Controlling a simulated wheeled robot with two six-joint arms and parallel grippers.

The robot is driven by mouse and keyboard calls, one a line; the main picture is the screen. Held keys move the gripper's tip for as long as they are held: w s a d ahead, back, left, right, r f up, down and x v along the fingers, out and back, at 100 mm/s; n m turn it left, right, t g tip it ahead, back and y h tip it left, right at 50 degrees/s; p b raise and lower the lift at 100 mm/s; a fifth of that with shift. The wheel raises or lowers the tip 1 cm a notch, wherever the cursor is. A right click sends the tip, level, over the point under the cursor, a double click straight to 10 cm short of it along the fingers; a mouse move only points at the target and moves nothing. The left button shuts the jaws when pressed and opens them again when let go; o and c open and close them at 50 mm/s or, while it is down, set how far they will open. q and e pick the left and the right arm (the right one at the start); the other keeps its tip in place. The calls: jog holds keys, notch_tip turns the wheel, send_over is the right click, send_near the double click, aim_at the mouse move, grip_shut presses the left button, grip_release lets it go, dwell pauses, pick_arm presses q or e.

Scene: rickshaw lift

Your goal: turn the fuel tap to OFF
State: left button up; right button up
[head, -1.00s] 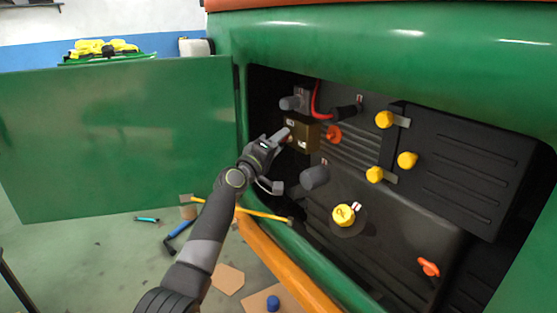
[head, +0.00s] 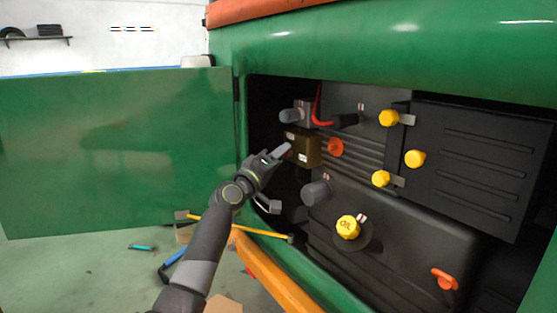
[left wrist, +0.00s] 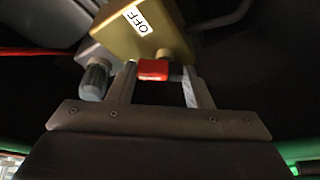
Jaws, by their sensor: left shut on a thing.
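My left gripper (head: 283,150) is at the front left of the box. Its two grey fingers (left wrist: 158,88) stand on either side of the red lever and are shut on it. The lever is hidden behind the gripper in the head view. My right gripper is not in view.
A green door panel (head: 115,150) stands open at the left. A yellow oil cap (head: 348,227), yellow knobs (head: 414,159), an orange disc (head: 335,147) and an orange handle (head: 445,279) are in the bay. A grey cylinder (head: 316,192) sits just below the tap. Tools lie on the floor.

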pick_arm(q)
jog(key=shift+f, duration=0.15)
jog(key=o, duration=1)
jog(key=shift+s+a, duration=0.1)
jog(key=shift+s, duration=0.05)
jog(key=v, duration=1.7)
jog(key=shift+p, duration=0.4)
